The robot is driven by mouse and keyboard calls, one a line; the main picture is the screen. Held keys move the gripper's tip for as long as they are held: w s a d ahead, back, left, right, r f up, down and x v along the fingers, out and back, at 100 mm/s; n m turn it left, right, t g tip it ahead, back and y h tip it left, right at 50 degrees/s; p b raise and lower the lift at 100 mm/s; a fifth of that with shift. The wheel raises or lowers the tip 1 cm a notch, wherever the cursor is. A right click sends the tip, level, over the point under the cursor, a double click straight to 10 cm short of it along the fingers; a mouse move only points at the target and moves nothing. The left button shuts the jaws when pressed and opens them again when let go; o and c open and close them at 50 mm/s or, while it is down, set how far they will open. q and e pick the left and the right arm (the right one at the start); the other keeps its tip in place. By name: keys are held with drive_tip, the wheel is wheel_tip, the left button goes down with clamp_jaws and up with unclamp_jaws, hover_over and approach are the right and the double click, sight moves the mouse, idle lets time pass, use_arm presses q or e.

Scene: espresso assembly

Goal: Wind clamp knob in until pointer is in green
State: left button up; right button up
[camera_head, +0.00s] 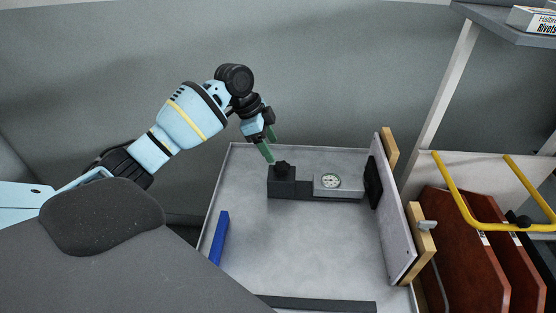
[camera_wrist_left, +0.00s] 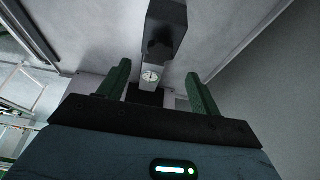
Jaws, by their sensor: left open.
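The clamp knob (camera_head: 282,167) is black and sits on top of the dark block at the left end of the clamp (camera_head: 290,187). The knob also shows in the left wrist view (camera_wrist_left: 160,47). My right gripper is in neither view.
The clamp stands on a grey tray table (camera_head: 290,250). A blue bar (camera_head: 219,238) lies at its left edge. An upright grey panel (camera_head: 393,215) with wooden blocks stands at the right. Red-brown boards (camera_head: 462,250) and a yellow rail (camera_head: 500,226) are farther right.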

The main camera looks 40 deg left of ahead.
sight(281, 165)
use_arm(q)
drive_tip(key=x, duration=0.7)
drive_tip(key=shift+a, duration=0.1)
drive_tip(key=c, duration=1)
